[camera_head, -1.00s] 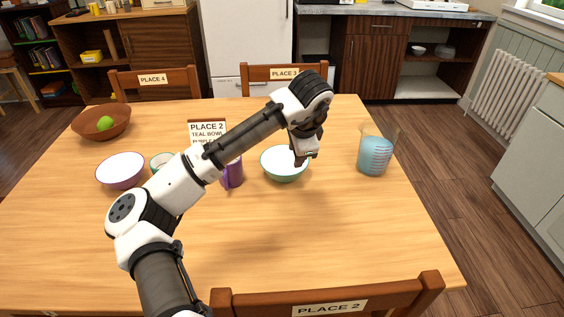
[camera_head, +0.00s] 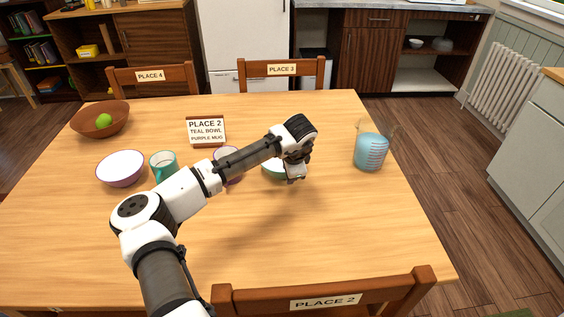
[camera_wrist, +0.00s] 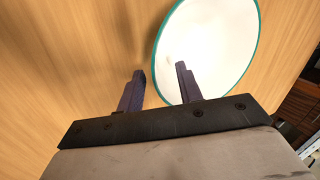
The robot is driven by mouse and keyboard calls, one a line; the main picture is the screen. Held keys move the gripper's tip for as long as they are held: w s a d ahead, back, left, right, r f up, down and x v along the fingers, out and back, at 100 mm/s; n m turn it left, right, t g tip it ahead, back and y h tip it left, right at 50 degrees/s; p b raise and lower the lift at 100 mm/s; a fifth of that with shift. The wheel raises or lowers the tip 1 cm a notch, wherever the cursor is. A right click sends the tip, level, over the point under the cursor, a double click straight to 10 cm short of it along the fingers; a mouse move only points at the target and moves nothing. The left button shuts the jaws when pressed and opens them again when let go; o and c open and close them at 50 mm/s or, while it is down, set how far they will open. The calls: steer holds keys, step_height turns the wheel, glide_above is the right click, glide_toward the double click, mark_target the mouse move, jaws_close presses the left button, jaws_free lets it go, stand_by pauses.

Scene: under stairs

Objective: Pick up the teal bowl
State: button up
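The teal bowl (camera_head: 269,172) stands on the table, white inside, partly hidden behind my arm in the head view. In the wrist view the bowl's white inside and teal rim (camera_wrist: 215,45) fill the upper right. My gripper (camera_head: 294,180) is low over the bowl's right side in the head view. In the wrist view my gripper (camera_wrist: 160,70) is open and empty, one finger over the bowl's inside and the other outside it. The near part of the rim appears between the fingertips; whether they touch it, I cannot tell.
A purple mug (camera_head: 229,154) is partly behind my arm. A teal mug (camera_head: 162,164), a purple bowl (camera_head: 120,170) and a brown bowl (camera_head: 99,121) stand left. A sign (camera_head: 206,131) stands behind; a measuring jug (camera_head: 371,152) stands right. The front table is clear.

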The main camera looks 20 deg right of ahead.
steer(key=shift+f, duration=0.15)
steer(key=shift+c, duration=0.3)
jaws_close()
steer(key=shift+r, duration=0.2)
step_height(320, 180, up, 20)
steer(key=b, duration=0.2)
steer(key=shift+f, duration=0.15)
stand_by(0.5)
